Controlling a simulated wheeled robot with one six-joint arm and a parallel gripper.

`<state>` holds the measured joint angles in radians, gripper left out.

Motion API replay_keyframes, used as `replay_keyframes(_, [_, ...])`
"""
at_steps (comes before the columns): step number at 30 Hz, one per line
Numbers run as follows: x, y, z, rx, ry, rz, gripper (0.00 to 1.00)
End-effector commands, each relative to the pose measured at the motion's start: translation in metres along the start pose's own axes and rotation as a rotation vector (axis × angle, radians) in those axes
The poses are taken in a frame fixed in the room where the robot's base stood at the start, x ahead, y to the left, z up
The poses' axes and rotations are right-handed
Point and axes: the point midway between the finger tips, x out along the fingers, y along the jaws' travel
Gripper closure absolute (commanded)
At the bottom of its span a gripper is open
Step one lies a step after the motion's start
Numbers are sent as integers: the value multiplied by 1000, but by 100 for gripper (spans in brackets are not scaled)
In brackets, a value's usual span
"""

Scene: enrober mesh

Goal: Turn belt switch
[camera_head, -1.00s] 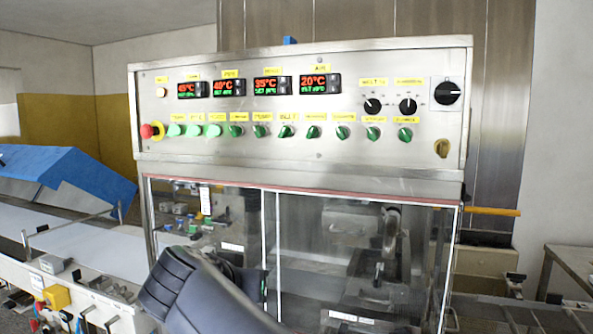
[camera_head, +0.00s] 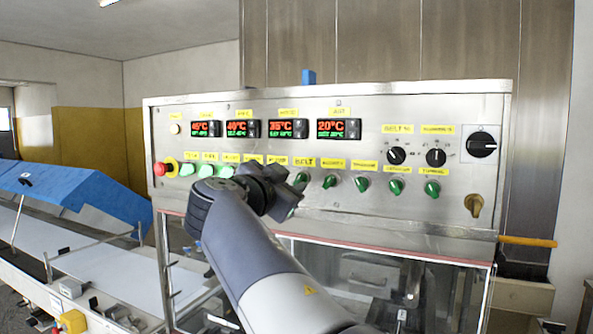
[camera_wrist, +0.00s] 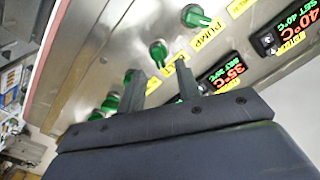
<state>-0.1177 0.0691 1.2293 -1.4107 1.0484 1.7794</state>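The belt switch (camera_head: 300,181) is a green knob under the yellow "BELT" label (camera_head: 304,162) on the steel control panel. My gripper (camera_head: 284,190) is at the panel, in front of the switch row and just left of the belt switch in the head view; it partly hides the knobs there. In the wrist view my gripper (camera_wrist: 158,71) is open, with two dark fingers apart and nothing held. A green knob (camera_wrist: 158,52), apparently the belt switch, shows just beyond the gap between the fingertips. Whether the fingers touch it I cannot tell.
Other green knobs (camera_head: 330,181) stand close by in the same row. A red emergency button (camera_head: 159,169) is at the panel's left, black dials (camera_head: 397,156) at upper right. Clear panes lie below the panel; a conveyor with a blue cover (camera_head: 75,185) is at left.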

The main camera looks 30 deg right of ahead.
Motion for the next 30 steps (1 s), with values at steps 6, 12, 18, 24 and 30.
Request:
replay_keyframes(6, [29, 0, -2, -2, 0, 3, 67])
replay_keyframes(12, [37, 1, 0, 0, -1, 1, 67])
replay_keyframes(18, [37, 1, 0, 0, -1, 0, 67])
replay_keyframes(24, [37, 0, 0, 0, -1, 0, 83])
replay_keyframes(30, [37, 0, 0, 0, -1, 0, 99])
